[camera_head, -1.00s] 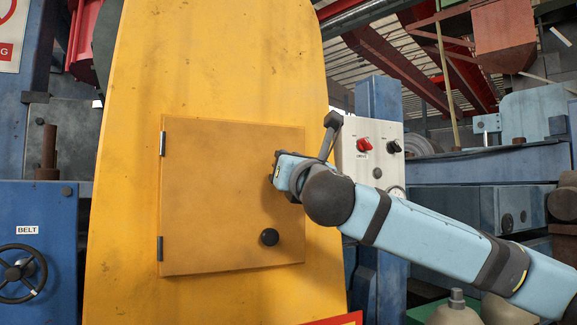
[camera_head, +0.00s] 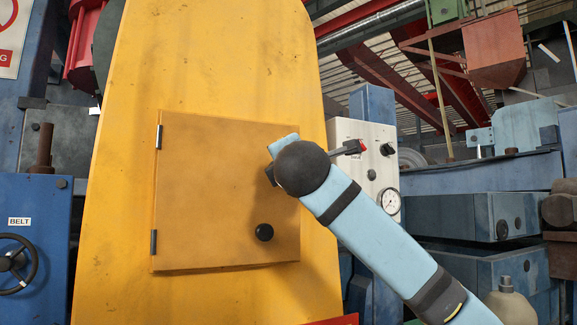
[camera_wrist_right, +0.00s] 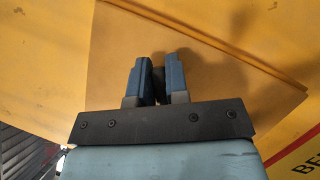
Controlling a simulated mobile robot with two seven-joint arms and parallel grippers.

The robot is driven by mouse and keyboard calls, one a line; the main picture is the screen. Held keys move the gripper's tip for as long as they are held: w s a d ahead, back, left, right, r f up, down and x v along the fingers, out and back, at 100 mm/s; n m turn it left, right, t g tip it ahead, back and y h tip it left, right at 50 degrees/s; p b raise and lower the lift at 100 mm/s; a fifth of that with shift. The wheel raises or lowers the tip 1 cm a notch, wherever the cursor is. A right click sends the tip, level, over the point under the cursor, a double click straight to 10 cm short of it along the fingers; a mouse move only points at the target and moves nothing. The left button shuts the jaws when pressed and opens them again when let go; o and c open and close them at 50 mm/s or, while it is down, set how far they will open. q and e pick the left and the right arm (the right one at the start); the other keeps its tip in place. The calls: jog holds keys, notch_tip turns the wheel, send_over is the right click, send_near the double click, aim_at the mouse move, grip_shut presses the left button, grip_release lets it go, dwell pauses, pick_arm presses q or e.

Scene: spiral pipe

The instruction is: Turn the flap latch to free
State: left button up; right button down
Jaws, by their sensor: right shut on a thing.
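The closed flap (camera_head: 205,205) is a square ochre door on the yellow panel, with hinges on its left side and a round black knob (camera_head: 264,232) low on its right. My right gripper (camera_wrist_right: 157,62) is at the flap's right edge, above the knob. Its blue fingers are close together, pointing at the panel, and shut on the flap latch. The latch itself is hidden by my fingers and wrist, so its angle cannot be seen. The flap also shows behind the fingers in the right wrist view (camera_wrist_right: 215,75). My left gripper is not in view.
A pale control box (camera_head: 372,150) with a red switch, a black switch and a gauge (camera_head: 389,201) stands close right of my wrist. A blue belt unit with a handwheel (camera_head: 17,262) is at the left. The space before the flap's left half is clear.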

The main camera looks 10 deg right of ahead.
jog(key=m, duration=0.1)
jog(key=m+g, duration=0.1)
jog(key=m, duration=0.2)
jog(key=shift+f+g+h, duration=0.3)
jog(key=shift+h, duration=0.1)
jog(key=shift+d+f+m+g, duration=0.1)
jog(key=shift+m+g, duration=0.3)
jog(key=shift+m, duration=0.7)
jog(key=c, duration=1.1)
grip_release()
